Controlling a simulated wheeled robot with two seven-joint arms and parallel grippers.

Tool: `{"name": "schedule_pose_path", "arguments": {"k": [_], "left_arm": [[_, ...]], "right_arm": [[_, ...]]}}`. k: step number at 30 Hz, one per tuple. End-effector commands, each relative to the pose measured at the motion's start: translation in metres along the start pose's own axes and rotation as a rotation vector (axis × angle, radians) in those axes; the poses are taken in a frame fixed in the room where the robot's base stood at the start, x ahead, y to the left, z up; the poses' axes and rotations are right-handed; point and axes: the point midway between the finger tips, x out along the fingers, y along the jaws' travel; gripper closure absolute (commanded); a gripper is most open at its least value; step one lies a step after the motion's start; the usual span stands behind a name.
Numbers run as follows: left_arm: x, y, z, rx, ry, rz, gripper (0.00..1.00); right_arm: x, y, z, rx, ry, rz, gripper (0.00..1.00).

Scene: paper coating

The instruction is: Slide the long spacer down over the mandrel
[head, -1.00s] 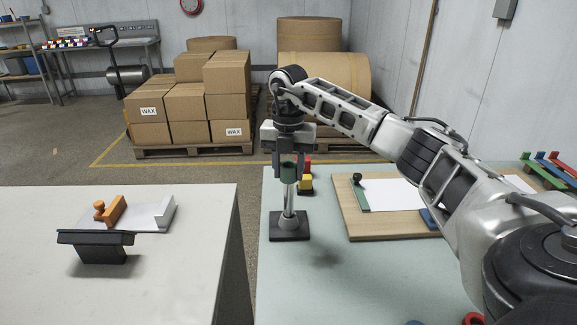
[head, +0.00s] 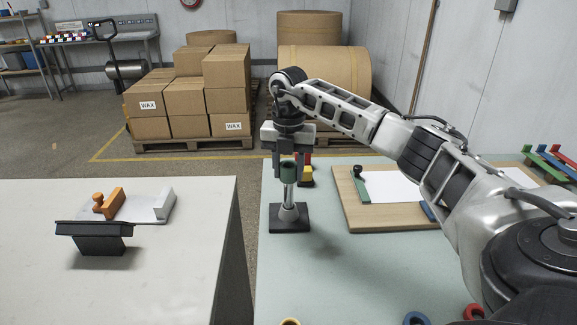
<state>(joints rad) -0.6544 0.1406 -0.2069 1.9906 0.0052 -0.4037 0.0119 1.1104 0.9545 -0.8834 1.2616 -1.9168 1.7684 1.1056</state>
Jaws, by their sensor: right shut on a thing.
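The mandrel (head: 288,195) is a shiny upright rod with a grey cone foot on a dark square base (head: 290,226). It stands near the left edge of the green table. The long spacer (head: 288,172) is a dark green tube, upright and in line with the rod. Its lower end appears to be around the upper part of the mandrel, with bare rod showing below it. My right gripper (head: 288,168) points down and is shut on the spacer from both sides. The rod's top is hidden. My left gripper is out of view.
Red and yellow blocks (head: 306,175) stand just behind the mandrel. A wooden board (head: 385,222) with white paper lies to the right. Blue (head: 417,318) and red (head: 473,312) rings lie at the front edge. A white table (head: 180,285) is at left, across a gap.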

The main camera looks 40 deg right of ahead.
Motion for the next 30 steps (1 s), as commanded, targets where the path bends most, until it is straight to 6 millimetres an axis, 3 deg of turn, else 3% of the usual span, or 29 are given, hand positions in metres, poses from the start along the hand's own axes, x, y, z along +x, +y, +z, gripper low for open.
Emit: {"name": "schedule_pose_path", "arguments": {"k": [7,8,10,11,22,26,30], "left_arm": [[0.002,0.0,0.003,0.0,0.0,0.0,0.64],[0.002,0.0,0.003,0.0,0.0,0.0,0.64],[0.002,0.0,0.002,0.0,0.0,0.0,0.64],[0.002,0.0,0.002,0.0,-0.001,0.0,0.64],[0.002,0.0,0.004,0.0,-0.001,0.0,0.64],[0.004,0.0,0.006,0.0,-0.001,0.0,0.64],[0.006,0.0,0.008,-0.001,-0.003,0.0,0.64]], "right_arm": [[0.007,0.0,0.0,0.0,0.0,0.0,0.87],[0.007,0.0,0.0,0.0,-0.001,0.001,0.6],[0.006,0.0,0.0,0.0,0.0,0.001,0.41],[0.006,0.0,0.0,0.0,0.0,0.001,0.38],[0.001,0.0,0.0,0.0,-0.001,0.001,0.38],[-0.018,0.001,0.0,0.0,-0.002,0.004,0.38],[-0.051,0.001,0.0,0.0,-0.003,0.006,0.38]]}}
